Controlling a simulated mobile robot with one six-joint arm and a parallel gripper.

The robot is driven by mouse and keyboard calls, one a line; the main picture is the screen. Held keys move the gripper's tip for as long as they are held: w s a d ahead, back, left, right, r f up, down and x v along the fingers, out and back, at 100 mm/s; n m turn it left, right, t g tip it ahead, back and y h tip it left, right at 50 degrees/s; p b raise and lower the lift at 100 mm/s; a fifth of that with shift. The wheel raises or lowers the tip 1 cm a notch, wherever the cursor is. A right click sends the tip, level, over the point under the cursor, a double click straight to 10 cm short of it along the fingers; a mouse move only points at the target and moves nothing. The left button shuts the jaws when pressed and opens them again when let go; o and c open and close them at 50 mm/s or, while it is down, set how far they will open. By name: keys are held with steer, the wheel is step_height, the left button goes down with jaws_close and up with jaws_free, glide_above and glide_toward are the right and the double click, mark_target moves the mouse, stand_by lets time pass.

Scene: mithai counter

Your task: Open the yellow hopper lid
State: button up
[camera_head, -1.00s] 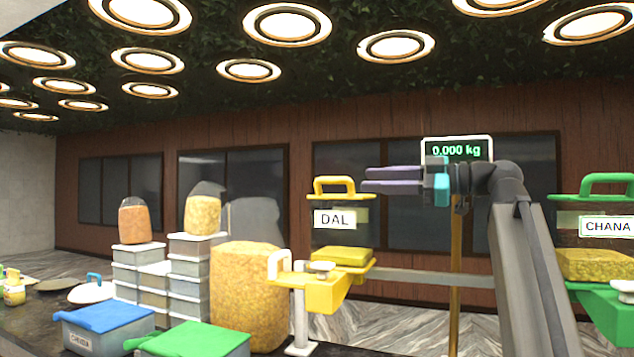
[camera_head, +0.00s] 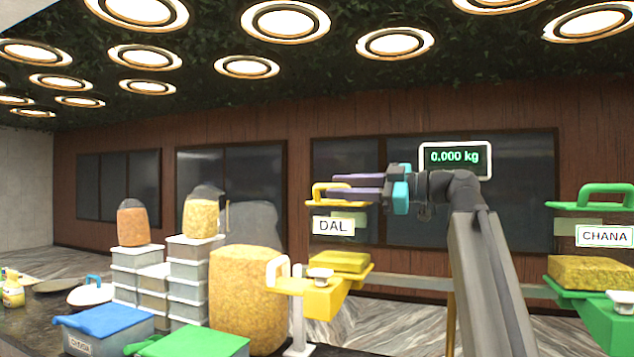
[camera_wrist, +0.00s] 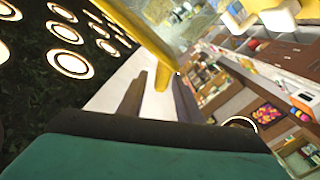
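The yellow hopper lid (camera_head: 358,204) lies flat on the clear hopper labelled DAL (camera_head: 333,226) in the head view. Its arched handle (camera_head: 317,192) stands up from it. Contact between fingers and handle cannot be made out.
A yellow outlet (camera_head: 322,297) sits below the hopper. A green-lidded CHANA hopper (camera_head: 604,236) stands at the right. A scale display (camera_head: 455,158) reads 0.000 kg behind my arm. A large filled sack (camera_head: 247,300) and stacked boxes (camera_head: 195,270) stand at the left.

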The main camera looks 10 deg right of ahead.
mark_target(320, 186)
steer(key=p+x, duration=0.1)
steer(key=x, duration=0.3)
steer(key=shift+w+a+r+p, duration=0.15)
steer(key=shift+a+p, duration=0.15)
steer(key=shift+p, duration=0.05)
steer(key=shift+x, duration=0.85)
steer(key=shift+c, duration=0.3)
jaws_close()
